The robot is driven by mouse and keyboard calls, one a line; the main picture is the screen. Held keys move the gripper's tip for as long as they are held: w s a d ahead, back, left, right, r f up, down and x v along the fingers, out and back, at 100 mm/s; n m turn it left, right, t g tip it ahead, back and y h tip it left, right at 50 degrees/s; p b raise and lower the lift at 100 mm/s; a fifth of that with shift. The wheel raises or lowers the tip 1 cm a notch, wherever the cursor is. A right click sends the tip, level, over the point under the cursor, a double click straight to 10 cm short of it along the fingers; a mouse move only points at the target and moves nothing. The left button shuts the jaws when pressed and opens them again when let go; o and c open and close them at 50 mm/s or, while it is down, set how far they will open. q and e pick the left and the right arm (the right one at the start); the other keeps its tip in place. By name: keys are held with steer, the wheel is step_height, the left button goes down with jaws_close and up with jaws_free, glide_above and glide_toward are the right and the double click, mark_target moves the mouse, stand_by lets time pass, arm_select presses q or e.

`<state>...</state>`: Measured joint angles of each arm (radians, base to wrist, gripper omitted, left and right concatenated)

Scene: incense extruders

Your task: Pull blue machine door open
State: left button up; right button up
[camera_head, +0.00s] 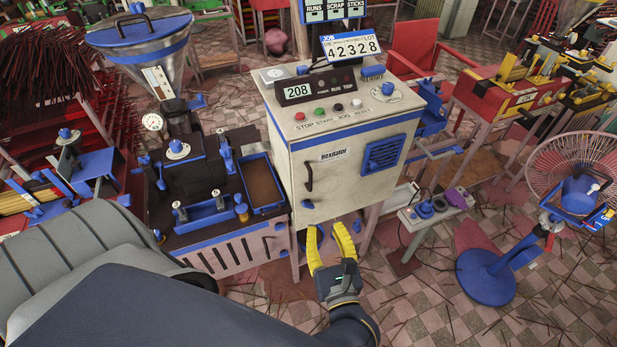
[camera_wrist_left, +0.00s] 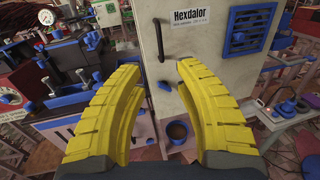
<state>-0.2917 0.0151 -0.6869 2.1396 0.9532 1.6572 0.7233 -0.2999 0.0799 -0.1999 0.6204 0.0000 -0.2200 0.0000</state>
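The machine is a cream cabinet with blue trim (camera_head: 271,129), and its front door (camera_head: 345,184) looks shut. The door has a "Hexdalor" label, a blue vent (camera_head: 383,154) on the right and a dark vertical handle (camera_head: 309,176) near its left edge. A blue knob (camera_head: 307,204) is below the handle. My left gripper (camera_head: 328,235), with yellow fingers, is open and empty, low in front of the door. In the left wrist view, the handle (camera_wrist_left: 161,40) shows beyond and above the gap between the fingertips (camera_wrist_left: 167,66), apart from them. My right gripper is not in view.
A dark bench (camera_head: 230,245) with blue fittings stands left of the cabinet. A low white stand (camera_head: 436,215) with blue knobs is to its right. A blue fan (camera_head: 487,276) stands farther right. The tiled floor in front is strewn with thin sticks.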

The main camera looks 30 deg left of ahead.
mark_target(311, 180)
arm_select(q)
steer(key=x, duration=1.7)
steer(key=shift+w+a+f, duration=0.15)
steer(key=shift+a, duration=0.05)
steer(key=shift+c, duration=0.2)
jaws_close()
